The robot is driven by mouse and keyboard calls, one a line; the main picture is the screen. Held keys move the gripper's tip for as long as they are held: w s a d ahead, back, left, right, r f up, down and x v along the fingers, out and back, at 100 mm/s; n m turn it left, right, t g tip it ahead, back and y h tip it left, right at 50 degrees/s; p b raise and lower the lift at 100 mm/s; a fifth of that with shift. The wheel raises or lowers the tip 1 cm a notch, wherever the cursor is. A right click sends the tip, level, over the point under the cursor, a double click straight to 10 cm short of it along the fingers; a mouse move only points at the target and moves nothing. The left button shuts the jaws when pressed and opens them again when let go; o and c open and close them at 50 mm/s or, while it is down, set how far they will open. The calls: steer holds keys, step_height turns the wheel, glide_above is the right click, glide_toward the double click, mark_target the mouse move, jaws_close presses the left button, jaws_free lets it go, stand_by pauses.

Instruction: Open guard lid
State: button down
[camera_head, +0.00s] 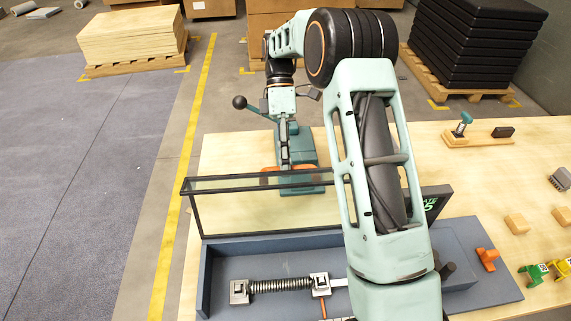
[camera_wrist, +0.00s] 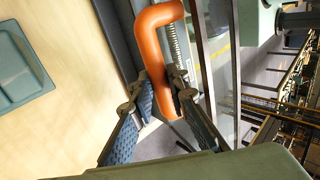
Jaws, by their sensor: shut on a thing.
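The guard lid (camera_head: 187,208) is a clear pane in a dark frame. In the head view it stands raised along the far edge of a blue-grey box (camera_head: 207,275), leaving the box's inside in view. An orange handle (camera_head: 268,171) is at the lid's top edge; it shows large in the wrist view (camera_wrist: 155,55). My gripper (camera_wrist: 162,92) is shut on the handle, with a finger on each side of it. In the head view my gripper (camera_head: 285,160) is partly hidden, and my arm covers the lid's right part.
Inside the box lies a coiled spring (camera_head: 280,286) between metal blocks. A teal fixture (camera_head: 309,183) stands close behind the lid; a black-knobbed lever (camera_head: 240,103) rises nearby. Wooden blocks (camera_head: 517,223) and an orange piece (camera_head: 487,258) lie at the right. The left tabletop strip is clear.

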steer(key=shift+w+f+g, duration=0.1)
steer(key=shift+f+g, duration=0.2)
steer(key=shift+f, duration=0.2)
steer(key=c, duration=1.8)
jaws_free()
steer(key=shift+c, duration=0.2)
steer(key=shift+r, duration=0.15)
step_height(320, 180, up, 10)
